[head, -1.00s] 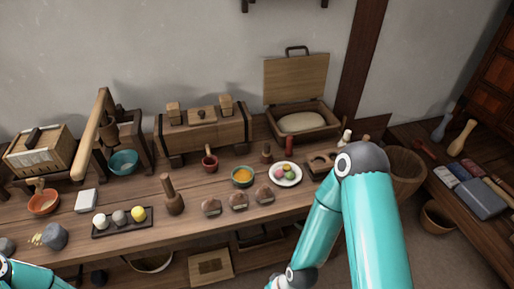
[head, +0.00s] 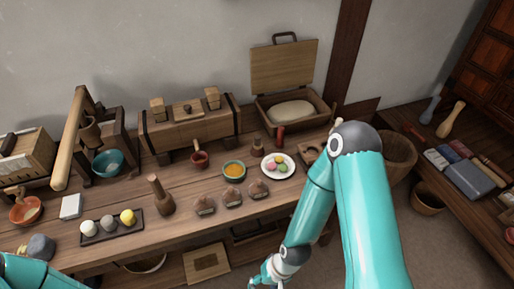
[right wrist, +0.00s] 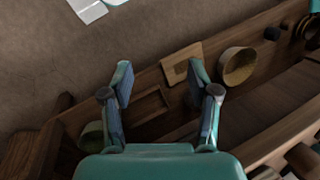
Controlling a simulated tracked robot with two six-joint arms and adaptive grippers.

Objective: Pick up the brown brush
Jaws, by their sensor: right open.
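I cannot pick out a brown brush for certain. In the head view, a brown wooden tool with an upright handle (head: 160,195) stands mid-table, and a smaller brown knobbed piece (head: 257,148) stands behind the orange-filled bowl. Three brown lumps with pale fronts sit in a row, one of them at the right (head: 258,189). My right gripper (right wrist: 160,74) is open with nothing between its fingers, below table level in front of the lower shelf. My left arm shows only at the bottom left; its gripper is out of view.
The wooden table (head: 185,228) also carries a black tray (head: 113,233) of balls, a white plate (head: 265,168), a teal bowl (head: 108,163) and a long wooden chest (head: 190,132). The lower shelf holds a square board (right wrist: 182,66) and a round bowl (right wrist: 240,66). A basket (head: 398,158) stands right.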

